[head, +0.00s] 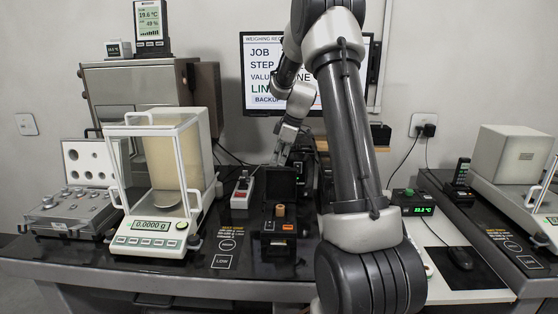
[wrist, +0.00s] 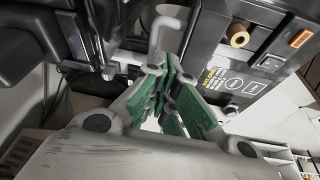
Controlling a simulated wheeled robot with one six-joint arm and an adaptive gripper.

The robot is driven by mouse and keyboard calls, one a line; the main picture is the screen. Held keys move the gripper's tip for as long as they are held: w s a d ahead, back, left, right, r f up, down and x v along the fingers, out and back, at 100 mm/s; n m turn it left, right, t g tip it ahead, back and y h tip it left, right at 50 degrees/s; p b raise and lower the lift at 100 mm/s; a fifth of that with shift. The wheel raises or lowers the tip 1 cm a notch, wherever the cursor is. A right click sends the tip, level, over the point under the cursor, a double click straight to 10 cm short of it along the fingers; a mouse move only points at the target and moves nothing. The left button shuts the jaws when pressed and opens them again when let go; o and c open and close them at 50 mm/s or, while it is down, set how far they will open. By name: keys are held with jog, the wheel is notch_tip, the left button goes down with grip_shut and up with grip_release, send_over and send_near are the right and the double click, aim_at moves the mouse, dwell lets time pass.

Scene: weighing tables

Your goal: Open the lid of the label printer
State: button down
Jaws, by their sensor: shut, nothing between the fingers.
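The label printer (head: 279,242) is a small black box on the dark table, right of the glass-walled balance. A brown roll (head: 280,211) and an orange button (head: 289,228) show on it. Its dark lid (head: 281,184) appears to stand upright at the back, uncovering the roll. In the wrist view, the roll (wrist: 239,40) and orange button (wrist: 300,38) show at the upper right. My gripper (head: 279,160) points down just behind the raised lid, with its green-padded fingers (wrist: 168,95) together and empty. I cannot tell whether it touches the lid.
A balance (head: 147,246) reading 0.0000 g stands left, with a weight case (head: 70,215) beyond it. A monitor (head: 262,75) hangs behind. A green-display unit (head: 413,204) and a mouse (head: 459,257) lie right.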

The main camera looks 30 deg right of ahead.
jog(key=shift+w+d+f, duration=0.45)
jog(key=shift+w+d, duration=0.1)
jog(key=shift+w, duration=0.2)
jog(key=shift+r, duration=0.1)
